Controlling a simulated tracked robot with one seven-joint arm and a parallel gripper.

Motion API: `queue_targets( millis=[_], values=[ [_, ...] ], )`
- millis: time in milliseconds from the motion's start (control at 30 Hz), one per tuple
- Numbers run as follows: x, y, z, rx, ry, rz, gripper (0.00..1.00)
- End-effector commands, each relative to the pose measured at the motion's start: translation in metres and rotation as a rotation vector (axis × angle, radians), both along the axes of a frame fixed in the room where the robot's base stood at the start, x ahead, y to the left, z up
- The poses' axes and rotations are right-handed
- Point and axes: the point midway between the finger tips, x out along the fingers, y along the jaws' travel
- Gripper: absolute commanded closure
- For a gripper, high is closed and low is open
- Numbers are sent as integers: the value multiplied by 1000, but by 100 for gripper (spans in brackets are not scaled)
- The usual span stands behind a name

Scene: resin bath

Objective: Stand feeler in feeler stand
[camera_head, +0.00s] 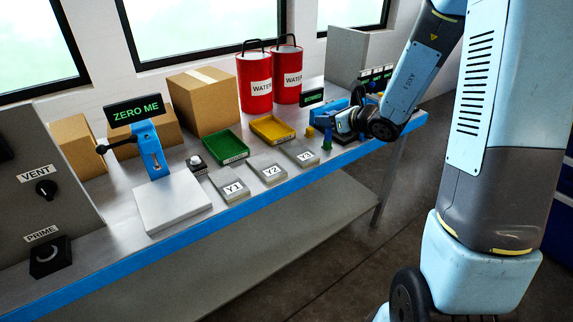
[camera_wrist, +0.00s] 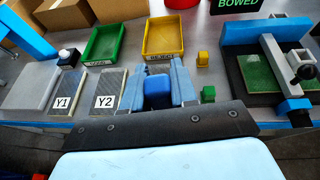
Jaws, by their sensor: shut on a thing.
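My gripper (camera_wrist: 158,88) is shut on a blue block, which I take to be the feeler (camera_wrist: 158,96), upright between the two pale blue fingers in the wrist view. In the head view my gripper (camera_head: 345,122) is over the right part of the bench, near a small yellow block (camera_head: 309,132) and a small blue-green upright piece (camera_head: 327,142). In the wrist view a yellow block (camera_wrist: 203,59) and a green block (camera_wrist: 208,94) stand just right of the fingers. I cannot tell which piece is the feeler stand. My gripper hides the bench directly below it.
A green tray (camera_head: 225,147) and a yellow tray (camera_head: 272,129) lie behind the labelled plates Y1 (camera_head: 230,184), Y2 (camera_head: 267,168) and Y3. A blue-framed fixture with a green board (camera_wrist: 258,73) stands at right. Red water cans (camera_head: 255,85) stand at the back.

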Motion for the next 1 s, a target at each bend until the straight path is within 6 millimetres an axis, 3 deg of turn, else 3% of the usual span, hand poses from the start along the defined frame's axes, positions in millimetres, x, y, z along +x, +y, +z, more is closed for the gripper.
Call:
queue_targets(
  millis=[33,200,333,433,567,1000],
  values=[
    [-17,17,9,-3,-3,55,100],
    [-64,56,25,-9,8,200,100],
    [-86,70,30,-13,16,262,100],
    [-92,75,30,-14,21,282,100],
    [-83,82,25,-14,23,289,100],
    [-14,112,-9,-13,23,288,100]
  ],
)
